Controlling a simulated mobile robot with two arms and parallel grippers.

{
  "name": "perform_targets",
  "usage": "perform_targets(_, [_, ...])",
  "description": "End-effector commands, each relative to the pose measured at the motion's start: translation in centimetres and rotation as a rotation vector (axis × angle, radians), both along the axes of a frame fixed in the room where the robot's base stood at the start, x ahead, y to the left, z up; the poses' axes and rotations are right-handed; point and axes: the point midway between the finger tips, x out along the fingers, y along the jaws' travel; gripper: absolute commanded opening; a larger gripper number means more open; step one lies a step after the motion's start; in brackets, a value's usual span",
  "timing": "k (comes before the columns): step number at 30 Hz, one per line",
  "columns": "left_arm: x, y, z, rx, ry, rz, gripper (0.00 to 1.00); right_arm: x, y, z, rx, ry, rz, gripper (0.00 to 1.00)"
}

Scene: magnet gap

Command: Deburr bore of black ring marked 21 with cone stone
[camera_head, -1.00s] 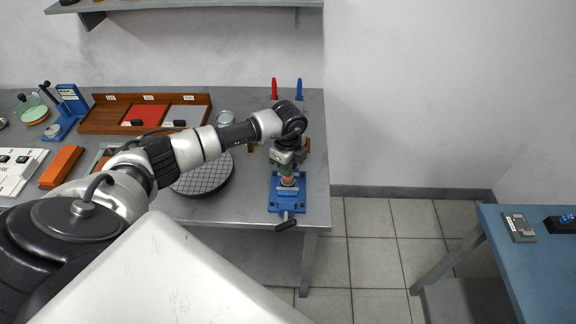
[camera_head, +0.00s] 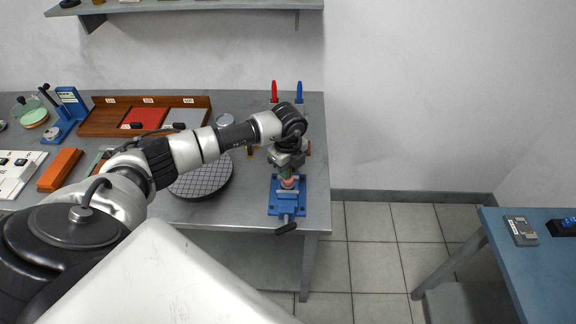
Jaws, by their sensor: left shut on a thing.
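My left gripper (camera_head: 286,171) points down over the blue vise (camera_head: 287,206) at the right end of the grey bench. It is shut on a small greenish thing, likely the cone stone, mostly hidden by the fingers. A small reddish-orange thing (camera_head: 287,184) shows between the vise jaws right under the gripper; I cannot tell whether the held thing touches it. The black ring marked 21 cannot be made out; the wrist and gripper cover much of the vise. My right gripper is not in view.
A round black gridded plate (camera_head: 207,184) lies left of the vise. A wooden tray (camera_head: 104,120) with labelled compartments stands behind. Red (camera_head: 274,91) and blue (camera_head: 299,91) upright handles stand at the back. A blue table (camera_head: 540,262) is at right, across open floor.

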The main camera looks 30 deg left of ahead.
Motion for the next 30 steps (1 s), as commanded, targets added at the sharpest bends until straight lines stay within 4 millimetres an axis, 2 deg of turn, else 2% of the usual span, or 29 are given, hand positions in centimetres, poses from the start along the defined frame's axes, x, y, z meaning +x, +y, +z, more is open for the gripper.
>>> perform_targets(9, [-0.1, 0.0, 0.2, 0.000, 0.004, 0.291, 0.00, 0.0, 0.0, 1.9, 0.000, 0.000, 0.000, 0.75])
perform_targets(15, [0.0, 0.0, 0.0, 0.000, 0.002, 0.394, 0.00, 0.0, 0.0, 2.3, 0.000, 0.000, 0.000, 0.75])
perform_targets(25, [0.0, 0.0, -0.1, 0.000, 0.001, 0.388, 0.00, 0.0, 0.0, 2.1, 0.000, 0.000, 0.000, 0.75])
perform_targets(30, [0.0, 0.1, -0.3, 0.001, 0.000, 0.223, 0.00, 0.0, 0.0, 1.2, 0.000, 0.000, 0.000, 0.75])
